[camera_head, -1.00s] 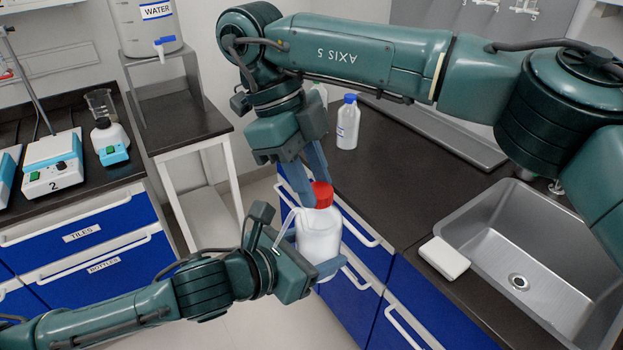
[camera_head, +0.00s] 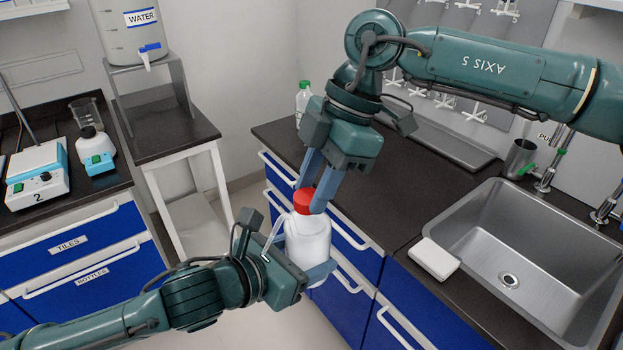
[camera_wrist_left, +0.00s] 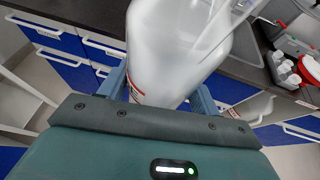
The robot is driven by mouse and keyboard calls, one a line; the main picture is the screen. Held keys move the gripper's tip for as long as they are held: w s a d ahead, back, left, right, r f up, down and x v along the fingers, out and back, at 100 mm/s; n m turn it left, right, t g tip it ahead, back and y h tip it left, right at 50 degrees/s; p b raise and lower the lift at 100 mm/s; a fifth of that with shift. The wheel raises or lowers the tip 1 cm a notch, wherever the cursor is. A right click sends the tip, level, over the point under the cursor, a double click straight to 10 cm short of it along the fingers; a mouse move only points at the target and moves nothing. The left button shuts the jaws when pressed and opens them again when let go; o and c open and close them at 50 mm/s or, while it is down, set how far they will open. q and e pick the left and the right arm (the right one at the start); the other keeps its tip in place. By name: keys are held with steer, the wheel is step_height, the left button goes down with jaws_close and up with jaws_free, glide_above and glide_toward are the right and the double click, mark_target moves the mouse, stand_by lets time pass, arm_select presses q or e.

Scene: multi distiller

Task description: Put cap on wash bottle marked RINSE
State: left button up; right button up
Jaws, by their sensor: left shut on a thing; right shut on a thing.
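The white wash bottle (camera_head: 307,245) is held upright in the air in front of the counter. My left gripper (camera_head: 308,272) is shut on its body, and the bottle also fills the top of the left wrist view (camera_wrist_left: 180,50). A bent spout tube shows on the bottle's left side. The red cap (camera_head: 303,200) is at the bottle's mouth. My right gripper (camera_head: 314,192) comes from above and is shut on the cap. Whether the cap is threaded on cannot be told. The RINSE marking is not readable; only a strip of red print shows in the left wrist view.
The dark counter (camera_head: 400,200) has a steel sink (camera_head: 520,250) on the right and a white block (camera_head: 434,258) at its edge. A green-capped bottle (camera_head: 304,98) stands at the counter's back. A hot plate (camera_head: 38,177) and the WATER carboy (camera_head: 128,30) are at left.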

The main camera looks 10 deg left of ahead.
steer(key=m+t, duration=0.1)
steer(key=m, duration=0.3)
steer(key=m+t, duration=0.1)
steer(key=m, duration=0.1)
steer(key=shift+s+d+m+t+y, duration=0.1)
steer(key=shift+s+m+t+y, duration=0.2)
steer(key=shift+m, duration=0.1)
steer(key=o, duration=0.9)
steer(key=shift+r, duration=2.25)
